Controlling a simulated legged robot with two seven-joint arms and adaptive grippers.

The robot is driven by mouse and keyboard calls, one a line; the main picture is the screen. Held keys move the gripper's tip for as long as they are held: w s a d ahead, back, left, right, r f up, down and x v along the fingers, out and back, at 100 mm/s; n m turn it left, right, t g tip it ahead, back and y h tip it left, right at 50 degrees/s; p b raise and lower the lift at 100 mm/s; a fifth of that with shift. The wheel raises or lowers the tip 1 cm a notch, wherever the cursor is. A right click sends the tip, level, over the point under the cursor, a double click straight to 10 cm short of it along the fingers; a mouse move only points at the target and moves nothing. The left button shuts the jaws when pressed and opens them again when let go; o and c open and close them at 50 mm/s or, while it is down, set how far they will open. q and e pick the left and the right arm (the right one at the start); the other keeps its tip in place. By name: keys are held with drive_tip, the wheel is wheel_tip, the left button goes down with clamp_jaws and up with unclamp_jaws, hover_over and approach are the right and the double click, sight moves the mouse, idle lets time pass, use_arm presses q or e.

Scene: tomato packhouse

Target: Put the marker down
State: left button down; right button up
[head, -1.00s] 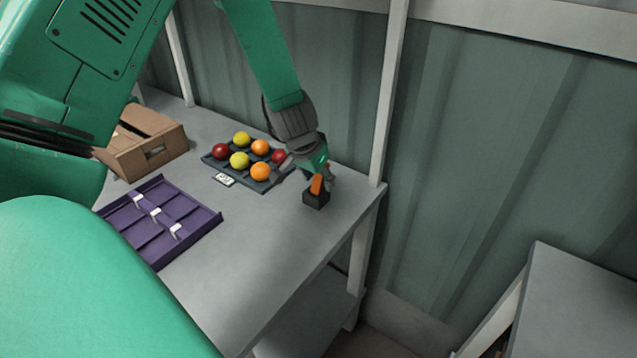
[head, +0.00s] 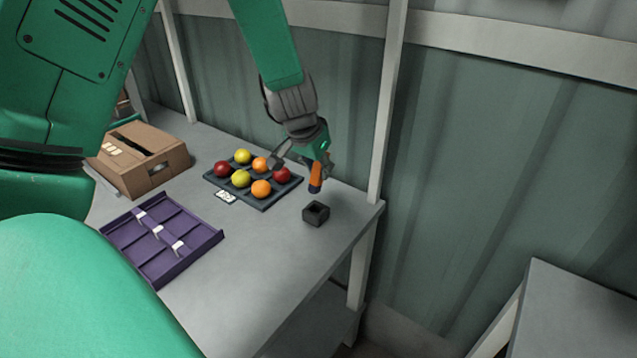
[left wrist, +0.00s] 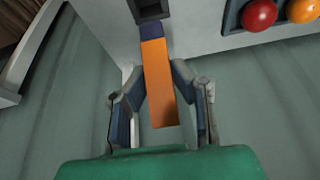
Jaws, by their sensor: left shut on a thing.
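The marker (head: 316,177) is orange with a dark blue tip end. My left gripper (head: 318,167) is shut on it and holds it upright, tip down, in the air above the table. In the left wrist view the marker (left wrist: 158,85) lies between the two fingers of my left gripper (left wrist: 160,95). A small black square holder (head: 316,213) with an open, empty top stands on the table just below the marker. It also shows at the top of the left wrist view (left wrist: 150,8). My right gripper is not in view.
A dark tray (head: 264,206) with several red, yellow and orange tomatoes lies left of the holder, a small label card (head: 226,197) before it. A purple divided tray (head: 190,257) and a cardboard box (head: 150,176) stand further left. The table's right edge is near the holder.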

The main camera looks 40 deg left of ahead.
sight(315, 185)
use_arm(q)
drive_tip(key=shift+d+r, duration=0.1)
drive_tip(key=shift+r, duration=0.6)
drive_tip(key=shift+r+b, duration=0.15)
drive_tip(key=shift+b, duration=0.15)
drive_tip(key=t+b, duration=0.1)
drive_tip(key=s+t+b, duration=0.1)
drive_tip(key=b, duration=0.1)
drive_tip(key=shift+s+a+t+b, duration=0.15)
drive_tip(key=shift+a+t+b, duration=0.1)
drive_tip(key=shift+t+b, duration=0.55)
drive_tip(key=shift+f, duration=0.2)
drive_tip(key=f, duration=0.1)
drive_tip(key=f+b, duration=0.1)
drive_tip(key=f, duration=0.1)
drive_tip(key=f+b, duration=0.1)
drive_tip(key=f, duration=0.1)
drive_tip(key=shift+d, duration=0.4)
drive_tip(key=f+b, duration=0.1)
drive_tip(key=f, duration=0.2)
drive_tip(key=shift+a+f+b, duration=0.2)
drive_tip(key=shift+f+b, duration=0.15)
drive_tip(key=shift+b, duration=0.05)
drive_tip(key=shift+a+f, duration=0.1)
drive_tip(key=shift+f, duration=0.25)
drive_tip(key=shift+r, duration=0.15)
